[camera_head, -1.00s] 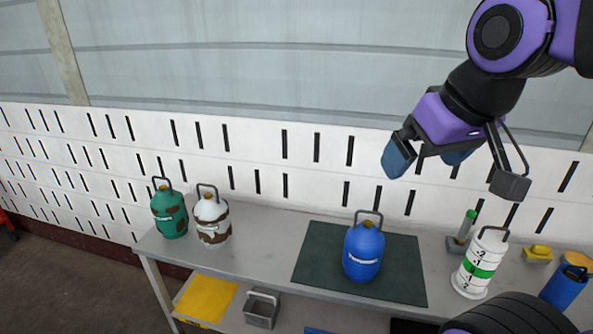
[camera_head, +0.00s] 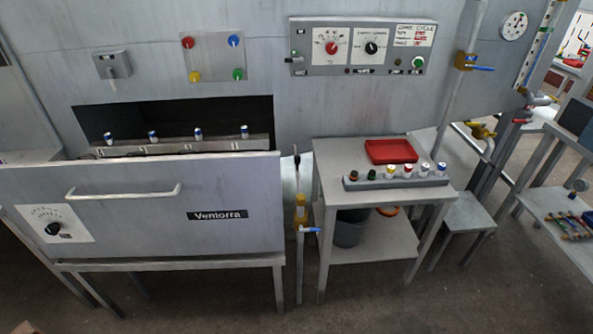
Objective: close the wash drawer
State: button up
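The grey wash drawer (camera_head: 150,232) is at the left of the head view. Its front panel carries a long bar handle (camera_head: 123,191), a dial plate and a "Ventorra" label. The panel stands out in front of a dark opening (camera_head: 230,107) in the grey machine wall, so the drawer looks pulled out. Behind the panel's top edge a metal rack (camera_head: 180,143) shows with several small blue-and-white pieces on it. The drawer's inside is mostly hidden by the panel. My gripper is not in view.
A side table (camera_head: 330,185) with a red tray (camera_head: 391,151) and a row of small bottles stands right of the drawer. A thin post with a blue-handled valve (camera_head: 308,229) stands between them. A low stool (camera_head: 467,213) and pipes are farther right. Floor shows in front.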

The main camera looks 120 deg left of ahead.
aim_at(217, 203)
jog(key=u, duration=4.6)
jog(key=i+j+z, duration=0.55)
